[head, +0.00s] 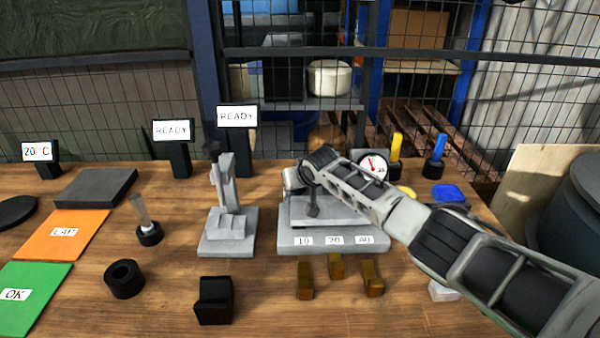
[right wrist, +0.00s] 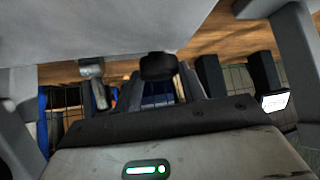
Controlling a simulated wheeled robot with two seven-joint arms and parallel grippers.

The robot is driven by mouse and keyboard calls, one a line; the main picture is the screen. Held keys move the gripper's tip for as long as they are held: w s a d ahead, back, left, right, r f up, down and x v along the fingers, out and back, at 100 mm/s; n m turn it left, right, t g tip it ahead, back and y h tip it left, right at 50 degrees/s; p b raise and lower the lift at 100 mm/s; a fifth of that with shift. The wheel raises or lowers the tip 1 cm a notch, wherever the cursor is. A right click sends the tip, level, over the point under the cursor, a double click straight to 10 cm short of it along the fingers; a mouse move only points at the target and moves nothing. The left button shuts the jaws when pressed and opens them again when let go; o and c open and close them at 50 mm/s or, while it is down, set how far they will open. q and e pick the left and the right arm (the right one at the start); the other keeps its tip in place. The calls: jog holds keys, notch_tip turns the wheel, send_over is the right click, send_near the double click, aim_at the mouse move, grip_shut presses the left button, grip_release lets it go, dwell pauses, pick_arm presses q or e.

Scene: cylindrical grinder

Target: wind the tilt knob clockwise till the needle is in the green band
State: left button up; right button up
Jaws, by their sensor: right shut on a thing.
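The grey machine (head: 300,240) stands at the middle right of the table, with plates marked 10, 20 and 40 on its front. A round white dial gauge (head: 373,165) stands behind my right arm; its needle is too small to place surely against a green band. My right arm reaches in from the right over the machine. My right gripper (right wrist: 158,88) is shut on a dark knob (right wrist: 158,67), which I take for the tilt knob; in the head view the arm mostly hides this grip. My left gripper is not in view.
A grey stand (head: 228,230) is left of the machine. Several brass blocks (head: 337,266) and a black block (head: 214,300) lie in front. Yellow (head: 396,148) and blue (head: 440,148) handled tools stand behind at right. Orange (head: 65,236) and green (head: 35,298) mats lie at left.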

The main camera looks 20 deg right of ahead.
jog(key=shift+a+m+h, duration=0.15)
jog(key=shift+m+h, duration=0.55)
jog(key=shift+m, duration=0.1)
jog(key=shift+m+h, duration=0.3)
jog(key=shift+m, duration=0.1)
jog(key=o, duration=1)
jog(key=shift+r, duration=0.1)
